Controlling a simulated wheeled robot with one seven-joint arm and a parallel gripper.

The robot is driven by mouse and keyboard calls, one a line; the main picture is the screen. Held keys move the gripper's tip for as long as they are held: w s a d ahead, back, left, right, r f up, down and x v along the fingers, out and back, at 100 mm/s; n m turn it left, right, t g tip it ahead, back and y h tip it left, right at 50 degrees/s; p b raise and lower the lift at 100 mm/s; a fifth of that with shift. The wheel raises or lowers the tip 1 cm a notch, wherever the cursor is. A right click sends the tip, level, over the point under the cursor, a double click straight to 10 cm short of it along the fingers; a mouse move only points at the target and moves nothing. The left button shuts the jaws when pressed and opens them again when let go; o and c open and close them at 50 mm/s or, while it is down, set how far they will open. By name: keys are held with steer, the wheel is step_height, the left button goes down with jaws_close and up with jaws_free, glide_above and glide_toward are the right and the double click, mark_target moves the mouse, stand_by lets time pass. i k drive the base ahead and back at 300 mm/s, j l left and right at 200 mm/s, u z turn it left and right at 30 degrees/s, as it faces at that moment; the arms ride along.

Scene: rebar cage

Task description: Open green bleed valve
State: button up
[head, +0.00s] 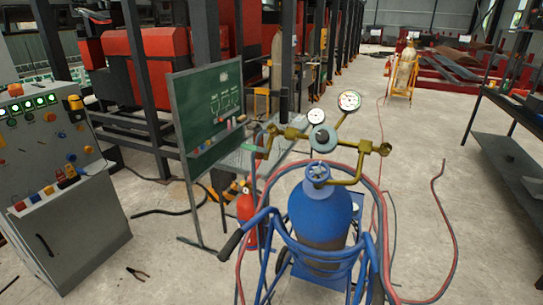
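A blue gas cylinder (322,205) stands upright on a blue cart (310,264). A small green piece (252,149) shows at the left end of the brass fittings, in front of the chalkboard stand. It looks like a valve lever, but it is too small to tell its position. My gripper is not in view.
Red and blue hoses (437,215) loop around the cart and over the floor. A green chalkboard (209,108) stands behind left, a grey control console (48,150) at far left. Pliers (137,273) lie on the floor. A dark workbench (507,150) is at right.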

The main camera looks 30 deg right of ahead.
mark_target(253, 148)
steer(key=z, duration=1.1)
steer(key=i+j, duration=0.15)
steer(key=j, duration=0.25)
steer(key=i+j, duration=0.15)
steer(key=j, duration=0.3)
steer(key=i+j, duration=0.15)
steer(key=j, duration=0.25)
steer(key=i+j, duration=0.1)
steer(key=j, duration=0.35)
steer(key=i+j+z, duration=0.1)
steer(key=j, duration=0.3)
steer(key=i, duration=0.05)
